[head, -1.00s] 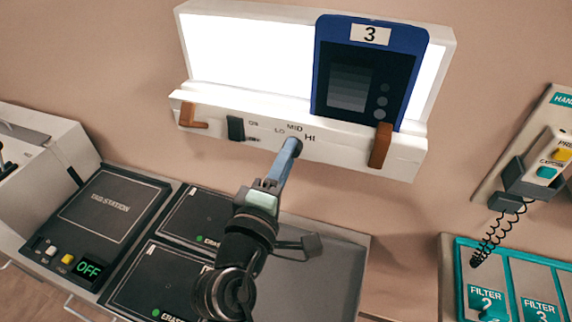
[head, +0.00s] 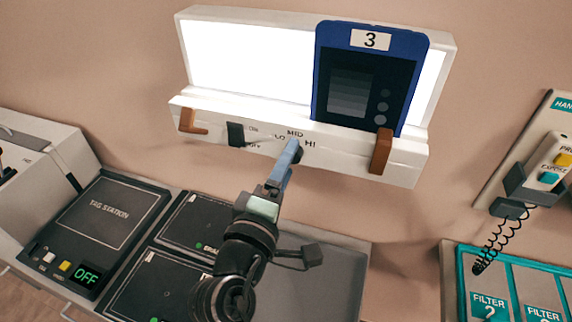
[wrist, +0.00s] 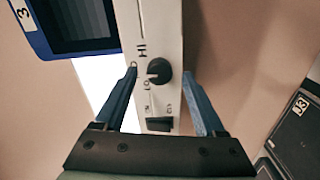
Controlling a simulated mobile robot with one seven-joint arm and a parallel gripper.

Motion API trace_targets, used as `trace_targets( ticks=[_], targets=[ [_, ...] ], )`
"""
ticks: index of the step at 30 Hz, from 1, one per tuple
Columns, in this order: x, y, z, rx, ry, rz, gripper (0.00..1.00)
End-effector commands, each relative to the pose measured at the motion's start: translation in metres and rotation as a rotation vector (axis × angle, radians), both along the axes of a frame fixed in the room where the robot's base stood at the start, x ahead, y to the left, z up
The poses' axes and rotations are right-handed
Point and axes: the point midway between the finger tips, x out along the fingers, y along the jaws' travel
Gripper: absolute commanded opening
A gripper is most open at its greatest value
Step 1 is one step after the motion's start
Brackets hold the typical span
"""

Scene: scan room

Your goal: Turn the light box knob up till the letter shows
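The light box (head: 245,60) is lit white on the wall. A blue-framed film numbered 3 (head: 323,75) stands on its right part, with a dark picture holding a grey step strip and several small discs; I see no letter on it. The black knob (wrist: 160,71) sits on the light box's front ledge beside the LO, MID and HI marks. Its pale pointer faces left in the wrist view, roughly between LO and MID. My gripper (wrist: 160,69) is open, with a finger on each side of the knob and gaps showing. In the head view my gripper (head: 292,150) hides the knob.
A dark rocker switch (head: 236,134) and brown clips (head: 381,151) are on the ledge. Below are the tag station (head: 105,212) reading OFF and dark erase pads (head: 193,222). A handset with a coiled cord (head: 545,165) and a teal filter tray (head: 452,270) are at right.

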Motion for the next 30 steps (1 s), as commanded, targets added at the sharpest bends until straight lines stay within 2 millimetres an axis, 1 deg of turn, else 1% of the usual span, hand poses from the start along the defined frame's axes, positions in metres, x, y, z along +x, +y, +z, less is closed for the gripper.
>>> trace_targets(
  ticks=[5, 8, 11, 14, 18, 24, 27, 30],
  targets=[
    [-0.001, 0.000, 0.000, 0.000, -0.001, 0.000, 0.72],
    [-0.006, 0.002, 0.000, -0.001, -0.002, 0.001, 0.72],
    [-0.019, 0.007, -0.002, -0.001, -0.001, 0.002, 0.72],
    [-0.038, 0.013, -0.003, 0.000, 0.000, 0.003, 0.72],
    [-0.069, 0.023, -0.004, 0.000, 0.001, 0.004, 0.72],
    [-0.105, 0.034, -0.002, 0.001, 0.000, 0.002, 0.72],
    [-0.115, 0.038, -0.001, 0.000, 0.000, 0.002, 0.72],
    [-0.122, 0.040, -0.001, 0.000, 0.001, 0.001, 0.72]
  ],
)
